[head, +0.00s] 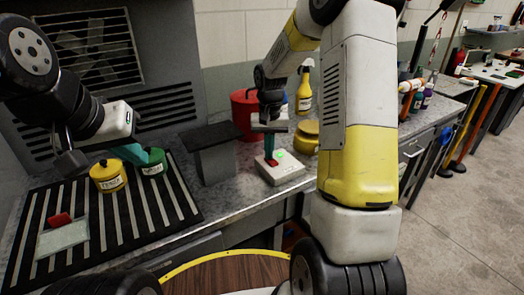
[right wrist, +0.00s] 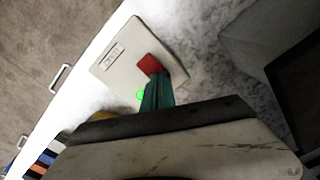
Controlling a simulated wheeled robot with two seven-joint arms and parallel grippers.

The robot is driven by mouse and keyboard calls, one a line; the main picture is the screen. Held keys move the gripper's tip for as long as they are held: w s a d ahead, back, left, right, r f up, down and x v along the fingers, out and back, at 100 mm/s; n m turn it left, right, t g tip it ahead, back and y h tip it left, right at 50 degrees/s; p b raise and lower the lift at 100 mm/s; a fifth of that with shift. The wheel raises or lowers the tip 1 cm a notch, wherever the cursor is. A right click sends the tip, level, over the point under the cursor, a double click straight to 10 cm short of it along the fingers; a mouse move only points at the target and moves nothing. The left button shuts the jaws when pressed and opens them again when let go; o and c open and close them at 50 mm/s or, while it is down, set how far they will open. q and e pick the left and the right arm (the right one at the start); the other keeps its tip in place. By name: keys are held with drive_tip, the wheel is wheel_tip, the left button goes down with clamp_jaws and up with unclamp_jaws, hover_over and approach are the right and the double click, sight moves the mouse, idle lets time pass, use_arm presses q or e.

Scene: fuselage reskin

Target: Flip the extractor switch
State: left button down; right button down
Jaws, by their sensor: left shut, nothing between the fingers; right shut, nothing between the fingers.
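The extractor switch is a white box (head: 283,174) on the bench with a red rocker (head: 271,162) and a lit green lamp (head: 280,154). In the right wrist view the box (right wrist: 118,62), the rocker (right wrist: 149,64) and the lamp (right wrist: 140,95) also show. My right gripper (head: 270,157) is shut and empty, pointing down with its teal fingertips at the rocker. In the right wrist view the fingertips (right wrist: 156,80) overlap the rocker's lower edge; I cannot tell whether they press on it. My left gripper (head: 135,153) is shut and empty above the striped mat, by two jars.
A yellow jar (head: 107,177) and a green jar (head: 154,164) stand on the striped mat (head: 125,222). A red piece (head: 60,220) lies by a pale plate (head: 62,239). A grey stand (head: 215,160) is left of the switch; a red bucket (head: 243,113) and yellow pot (head: 306,139) are behind.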

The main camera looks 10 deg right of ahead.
drive_tip(key=shift+f, duration=0.1)
drive_tip(key=shift+r, duration=3.55)
drive_tip(key=shift+r, duration=0.1)
drive_tip(key=s+r+n+t+y, duration=0.1)
drive_tip(key=s+r+t, duration=0.2)
drive_tip(key=s+r, duration=0.85)
drive_tip(key=s+a+r+n+t+y, duration=0.1)
drive_tip(key=s+a+t, duration=0.1)
drive_tip(key=s, duration=1)
drive_tip(key=shift+s+n+t, duration=0.3)
drive_tip(key=shift+s+t, duration=0.1)
drive_tip(key=shift+t, duration=0.2)
